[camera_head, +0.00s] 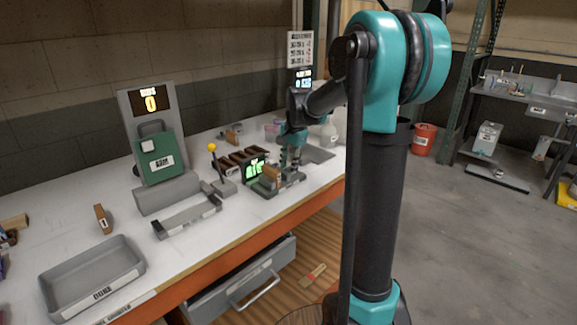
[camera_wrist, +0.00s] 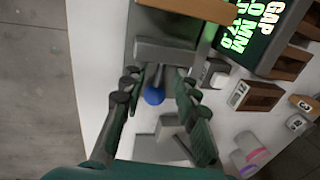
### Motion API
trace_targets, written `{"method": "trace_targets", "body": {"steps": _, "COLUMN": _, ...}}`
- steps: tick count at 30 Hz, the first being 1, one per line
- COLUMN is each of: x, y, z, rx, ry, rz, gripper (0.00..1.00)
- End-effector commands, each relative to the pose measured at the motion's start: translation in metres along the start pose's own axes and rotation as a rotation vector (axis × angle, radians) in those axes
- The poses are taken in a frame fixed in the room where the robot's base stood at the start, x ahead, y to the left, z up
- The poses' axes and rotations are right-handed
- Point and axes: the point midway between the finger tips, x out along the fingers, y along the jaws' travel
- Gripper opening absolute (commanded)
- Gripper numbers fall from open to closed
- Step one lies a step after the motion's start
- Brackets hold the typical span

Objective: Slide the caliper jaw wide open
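The caliper (camera_head: 288,184) is a grey fixture near the front edge of the white bench, with a brown block (camera_head: 269,177) on it. In the wrist view its grey jaw part (camera_wrist: 168,52) lies just ahead of my fingers, and the brown block (camera_wrist: 185,6) shows at the top edge. A blue ball knob (camera_wrist: 153,96) on a thin stem shows between my fingers. My gripper (camera_wrist: 158,78) is open around the knob, with visible gaps on both sides. In the head view my gripper (camera_head: 291,158) is over the caliper and partly hides it.
A black display with green digits (camera_head: 254,169) stands beside the caliper; its wrist view (camera_wrist: 262,28) reads GAP and 0 MM, partly cut off. Brown slotted blocks (camera_wrist: 260,97) lie alongside. A yellow-knobbed lever (camera_head: 213,148) stands to the left. An open drawer (camera_head: 240,290) juts out below.

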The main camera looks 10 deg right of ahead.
Motion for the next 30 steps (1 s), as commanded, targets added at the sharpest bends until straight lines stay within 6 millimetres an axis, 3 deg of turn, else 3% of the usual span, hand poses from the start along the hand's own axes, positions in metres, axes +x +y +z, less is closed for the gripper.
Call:
{"method": "trace_targets", "body": {"steps": 9, "x": 0.0027, "y": 0.0001, "z": 0.0001, "rx": 0.000, "ry": 0.000, "rz": 0.000, "gripper": 0.30}}
{"method": "trace_targets", "body": {"steps": 17, "x": 0.0025, "y": 0.0001, "z": 0.0000, "rx": 0.000, "ry": 0.000, "rz": 0.000, "gripper": 0.00}}
{"method": "trace_targets", "body": {"steps": 30, "x": 0.0024, "y": 0.0000, "z": -0.0040, "rx": 0.001, "ry": 0.000, "rz": 0.000, "gripper": 0.00}}
